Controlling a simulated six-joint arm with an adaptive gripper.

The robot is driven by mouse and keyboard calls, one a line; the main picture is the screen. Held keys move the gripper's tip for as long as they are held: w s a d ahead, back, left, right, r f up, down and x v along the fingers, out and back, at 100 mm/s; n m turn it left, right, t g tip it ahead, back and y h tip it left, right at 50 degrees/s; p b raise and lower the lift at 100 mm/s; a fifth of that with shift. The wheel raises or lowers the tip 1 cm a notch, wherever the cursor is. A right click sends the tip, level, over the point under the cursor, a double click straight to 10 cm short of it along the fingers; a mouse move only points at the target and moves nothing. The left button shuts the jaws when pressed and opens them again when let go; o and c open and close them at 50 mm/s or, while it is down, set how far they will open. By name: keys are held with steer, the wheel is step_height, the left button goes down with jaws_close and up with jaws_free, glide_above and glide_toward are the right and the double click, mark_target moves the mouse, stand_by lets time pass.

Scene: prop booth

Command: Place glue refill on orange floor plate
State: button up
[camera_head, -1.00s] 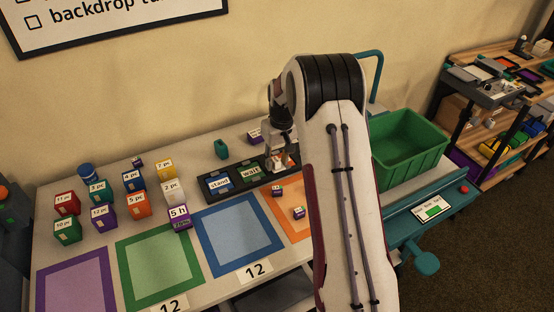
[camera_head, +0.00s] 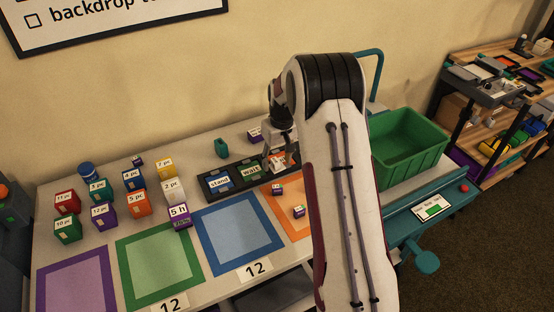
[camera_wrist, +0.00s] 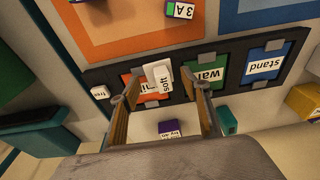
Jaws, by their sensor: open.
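The block is over an orange panel (camera_wrist: 133,84) of the black rack (camera_wrist: 228,50), whose label is partly covered. I cannot tell whether the fingers touch the block. No readable label says glue refill, so I cannot tell which item it is. The orange floor plate (camera_wrist: 112,50) lies beside the rack; in the head view my arm hides part of this plate (camera_head: 270,206). My gripper (camera_head: 280,164) also shows there, over the rack's right part.
Small purple-sided boxes (camera_head: 299,211) sit on the orange plate. Blue (camera_head: 205,235), green (camera_head: 125,265) and purple plates lie to the left. Several labelled boxes stand at the back left, and a green bin (camera_head: 410,145) stands at right. A purple box (camera_wrist: 170,128) is near my gripper.

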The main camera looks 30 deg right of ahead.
mark_target(280, 169)
step_height(280, 169, up, 12)
steer(key=s, duration=0.2)
stand_by(0.5)
steer(key=shift+r, duration=0.1)
stand_by(0.4)
steer(key=s+a+r+t, duration=0.2)
steer(key=s+a+r, duration=1)
steer(key=s+r, duration=0.35)
steer(key=s+a+f+t, duration=0.1)
steer(key=s+a, duration=0.1)
steer(key=s, duration=0.8)
steer(key=s+a+f, duration=0.1)
steer(key=s+a, duration=0.2)
steer(key=s, duration=0.7)
steer(key=shift+s+a+f+t, duration=0.2)
steer(key=shift+s+a+t, duration=0.1)
steer(key=shift+t, duration=0.1)
